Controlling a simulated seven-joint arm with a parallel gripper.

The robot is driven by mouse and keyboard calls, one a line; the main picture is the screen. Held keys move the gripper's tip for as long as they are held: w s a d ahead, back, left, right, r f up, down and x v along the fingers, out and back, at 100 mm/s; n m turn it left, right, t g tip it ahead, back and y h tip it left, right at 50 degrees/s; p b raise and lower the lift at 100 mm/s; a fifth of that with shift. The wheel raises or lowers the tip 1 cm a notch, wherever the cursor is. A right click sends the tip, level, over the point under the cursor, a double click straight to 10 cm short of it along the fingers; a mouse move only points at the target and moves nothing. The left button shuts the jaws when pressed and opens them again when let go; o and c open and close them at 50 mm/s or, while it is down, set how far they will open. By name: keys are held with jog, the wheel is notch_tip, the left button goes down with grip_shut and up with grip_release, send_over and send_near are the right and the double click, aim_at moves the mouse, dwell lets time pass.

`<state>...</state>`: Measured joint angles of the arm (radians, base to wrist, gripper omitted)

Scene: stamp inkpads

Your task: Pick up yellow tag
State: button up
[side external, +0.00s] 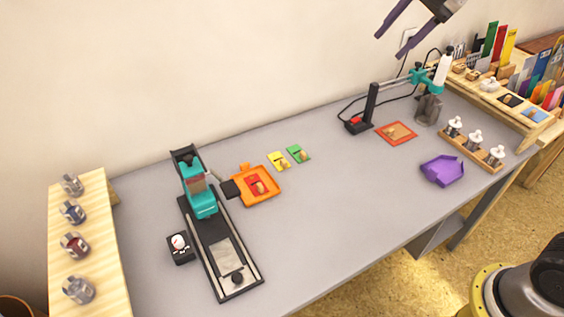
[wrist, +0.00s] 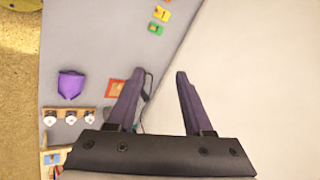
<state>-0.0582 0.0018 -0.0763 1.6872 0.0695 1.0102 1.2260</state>
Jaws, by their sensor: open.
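The yellow tag (side external: 279,161) lies flat on the grey table near its back edge, with a small tan piece on it. It also shows in the wrist view (wrist: 161,14) at the top. A green tag (side external: 299,154) lies just to its right in the side view. A red tag (side external: 257,186) sits in an orange tray (side external: 267,198) to its lower left. My gripper (side external: 396,46) is high above the back right of the table, far from the yellow tag. In the wrist view its two purple fingers (wrist: 159,84) are apart with nothing between them.
A teal and black press (side external: 202,200) stands left of the orange tray. A black post (side external: 371,105), a red-orange square (side external: 396,133), a purple tray (side external: 443,171) and a wooden rack (side external: 472,150) are at the right. The table's middle is clear. The wall borders the back.

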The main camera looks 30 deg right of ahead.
jog(key=w+a+f+m+g, duration=0.1)
jog(key=w+f, duration=0.2)
jog(key=w, duration=0.2)
jog(key=w+a+f+m, duration=0.1)
jog(key=w+a+f, duration=0.1)
jog(key=w, duration=0.4)
jog(key=g, duration=0.4)
send_over(279, 158)
jog(key=s, duration=0.5)
jog(key=shift+m, duration=0.4)
notch_tip(279, 158, down, 32)
jog(key=shift+w+d+r, duration=0.1)
jog(key=shift+w, duration=0.05)
jog(key=shift+w+a+f, duration=0.1)
jog(key=shift+w+f, duration=0.05)
jog(key=shift+f, duration=1.4)
jog(key=shift+w+a+f, duration=0.1)
jog(key=shift+w+f, duration=0.05)
jog(key=shift+f, duration=1.4)
grip_shut()
